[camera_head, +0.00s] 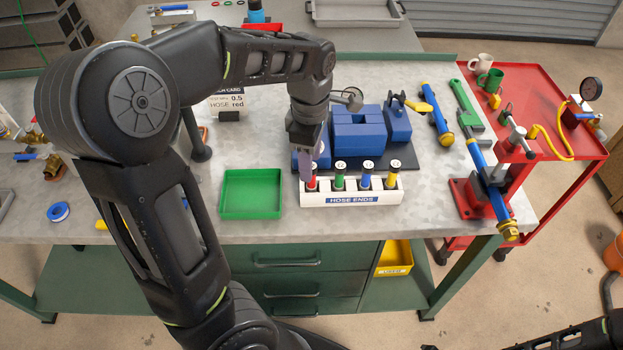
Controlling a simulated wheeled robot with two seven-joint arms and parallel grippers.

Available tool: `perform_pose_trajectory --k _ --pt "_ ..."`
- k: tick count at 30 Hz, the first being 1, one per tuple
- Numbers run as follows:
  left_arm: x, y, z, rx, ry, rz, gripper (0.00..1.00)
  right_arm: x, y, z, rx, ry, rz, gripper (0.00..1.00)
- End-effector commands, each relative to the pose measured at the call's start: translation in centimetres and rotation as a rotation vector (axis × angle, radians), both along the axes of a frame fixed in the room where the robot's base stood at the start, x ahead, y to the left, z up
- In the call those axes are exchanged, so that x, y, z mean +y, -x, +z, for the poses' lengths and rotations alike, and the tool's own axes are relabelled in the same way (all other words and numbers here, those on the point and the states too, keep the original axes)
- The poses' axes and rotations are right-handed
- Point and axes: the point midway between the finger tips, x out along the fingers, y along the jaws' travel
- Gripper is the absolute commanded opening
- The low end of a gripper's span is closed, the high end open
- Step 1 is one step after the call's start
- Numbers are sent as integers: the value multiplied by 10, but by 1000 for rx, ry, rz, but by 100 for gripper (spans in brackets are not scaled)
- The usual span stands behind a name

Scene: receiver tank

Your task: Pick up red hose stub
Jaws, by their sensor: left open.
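The red hose stub (312,184) stands upright at the left end of a white rack (350,199) labelled HOSE ENDS. My left gripper (308,175) points down right at it, with its fingers open at the stub's upper end. The gripper hides much of the stub, so I cannot tell whether the fingers touch it. To its right in the same rack stand a green stub (339,178), a blue stub (365,178) and a yellow stub (391,177). My right gripper is not in view; only part of a dark arm shows at the bottom right.
A green tray (251,193) lies empty left of the rack. Blue blocks (358,134) on a dark base stand close behind the rack. A red vise (470,197) holding a blue pipe is to the right. A card stand (228,104) reads HOSE red.

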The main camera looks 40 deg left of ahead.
Motion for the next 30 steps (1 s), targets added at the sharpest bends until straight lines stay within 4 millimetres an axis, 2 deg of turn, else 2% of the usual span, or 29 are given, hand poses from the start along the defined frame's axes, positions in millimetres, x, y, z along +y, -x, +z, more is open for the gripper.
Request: perform_pose_trajectory --k 7,15,18,30 --pt "-1 1 -6 3 0 -1 48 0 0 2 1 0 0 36" --pt "-3 2 -44 3 -1 -1 48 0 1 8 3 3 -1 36" --pt "-2 2 -51 0 -1 0 48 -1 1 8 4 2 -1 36" --pt "-2 1 -51 -1 -1 0 48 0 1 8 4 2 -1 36"
